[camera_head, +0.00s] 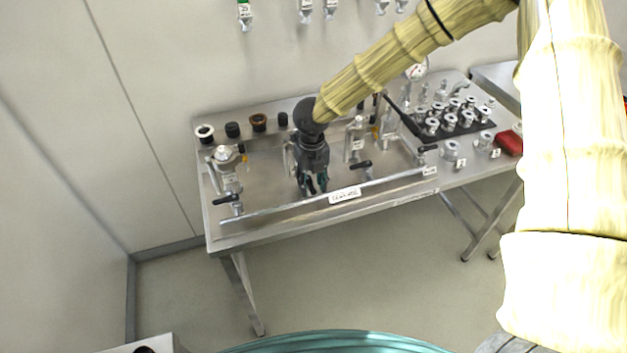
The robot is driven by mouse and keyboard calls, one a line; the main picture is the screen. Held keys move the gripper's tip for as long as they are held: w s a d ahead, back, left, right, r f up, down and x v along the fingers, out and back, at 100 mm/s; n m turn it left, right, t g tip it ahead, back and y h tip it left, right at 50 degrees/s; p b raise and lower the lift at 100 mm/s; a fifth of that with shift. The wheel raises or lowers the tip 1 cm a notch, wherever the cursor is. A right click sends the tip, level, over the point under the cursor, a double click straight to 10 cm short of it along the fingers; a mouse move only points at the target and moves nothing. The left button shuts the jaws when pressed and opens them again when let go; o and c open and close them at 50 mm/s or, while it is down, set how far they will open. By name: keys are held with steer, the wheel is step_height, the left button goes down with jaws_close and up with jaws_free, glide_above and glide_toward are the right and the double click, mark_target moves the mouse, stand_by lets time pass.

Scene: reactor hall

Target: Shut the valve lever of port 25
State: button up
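My gripper (314,187) points down over the steel tray on the bench, near the middle of its front rail. Its dark fingers show teal parts, but the gap between the tips is too small to judge. Black valve levers show along the front rail: one at the left (226,199), one right of my gripper (363,165) and one at the right end (427,148). The small labels are too blurred to read, so I cannot tell which lever is port 25. My gripper and wrist hide part of the tray behind them and perhaps another lever.
The steel bench (290,236) stands against the wall. Metal fittings (228,160) stand on the tray, with dark caps (232,130) behind. A black rack of fittings (462,126) and a red item (509,142) lie right.

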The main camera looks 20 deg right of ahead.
steer(key=shift+f, duration=0.25)
steer(key=shift+c, duration=0.5)
steer(key=shift+d, duration=0.15)
jaws_close()
